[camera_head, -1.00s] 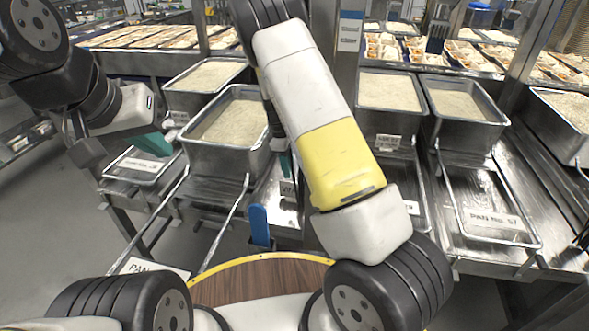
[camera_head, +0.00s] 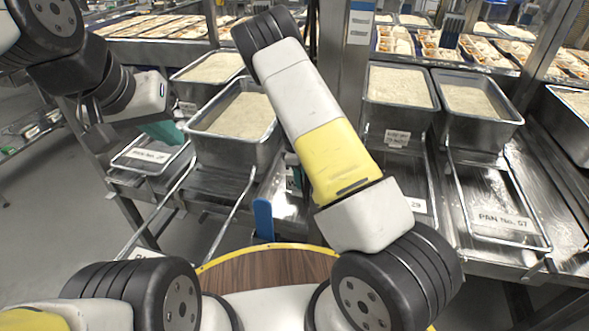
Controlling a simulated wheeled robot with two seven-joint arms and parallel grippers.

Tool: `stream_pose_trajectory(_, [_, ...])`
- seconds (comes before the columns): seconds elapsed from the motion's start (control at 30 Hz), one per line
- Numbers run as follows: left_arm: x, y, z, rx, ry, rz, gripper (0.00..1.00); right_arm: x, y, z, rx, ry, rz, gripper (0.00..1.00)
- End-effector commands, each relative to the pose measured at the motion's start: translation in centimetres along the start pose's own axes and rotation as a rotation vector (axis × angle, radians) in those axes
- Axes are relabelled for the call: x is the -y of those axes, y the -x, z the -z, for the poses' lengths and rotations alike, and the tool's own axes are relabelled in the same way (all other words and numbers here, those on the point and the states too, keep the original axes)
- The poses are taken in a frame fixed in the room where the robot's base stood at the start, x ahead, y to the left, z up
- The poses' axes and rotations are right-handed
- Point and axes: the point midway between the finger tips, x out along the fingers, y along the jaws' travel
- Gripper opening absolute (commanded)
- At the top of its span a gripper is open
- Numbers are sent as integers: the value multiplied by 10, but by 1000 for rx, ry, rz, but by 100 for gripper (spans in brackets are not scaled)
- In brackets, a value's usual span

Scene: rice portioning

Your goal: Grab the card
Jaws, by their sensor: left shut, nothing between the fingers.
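Several white cards with pan numbers lie in view. One card (camera_head: 148,155) lies in a shallow wire-handled tray (camera_head: 122,163) at the left, just below my left gripper. My left gripper (camera_head: 165,133), with teal fingers, is shut and empty above that tray's back edge. A card reading "PAN No. 57" (camera_head: 502,220) lies on a tray at the right. Another card (camera_head: 397,138) is on the front of a rice pan, and one (camera_head: 416,205) is partly hidden by my right arm.
Metal pans of rice stand along the steel counter, including one at the centre left (camera_head: 225,150), one at the centre (camera_head: 402,110) and one at the right (camera_head: 470,125). A blue upright piece (camera_head: 263,220) stands near the front. Food trays (camera_head: 165,25) fill the shelf behind.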

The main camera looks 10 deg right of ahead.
Motion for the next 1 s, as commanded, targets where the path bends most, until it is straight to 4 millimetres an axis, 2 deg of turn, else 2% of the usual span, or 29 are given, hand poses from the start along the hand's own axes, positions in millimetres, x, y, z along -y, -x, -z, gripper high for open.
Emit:
stream_pose_trajectory(0.8, [0, 0, 0, 0, 0, 0, 0, 0, -4, 1, 0, -1, 0, 30])
stream_pose_trajectory(0.93, [0, 0, 0, 0, 0, 0, 0, 0, -4, 1, 0, 0, 0, 4])
stream_pose_trajectory(0.97, [0, 0, 0, 0, 0, 0, 0, 0, -4, 1, 0, -1, 0, 0])
stream_pose_trajectory(1.0, [0, 0, 0, 0, 0, 0, 0, 0, -4, 1, 0, 0, 0, 0])
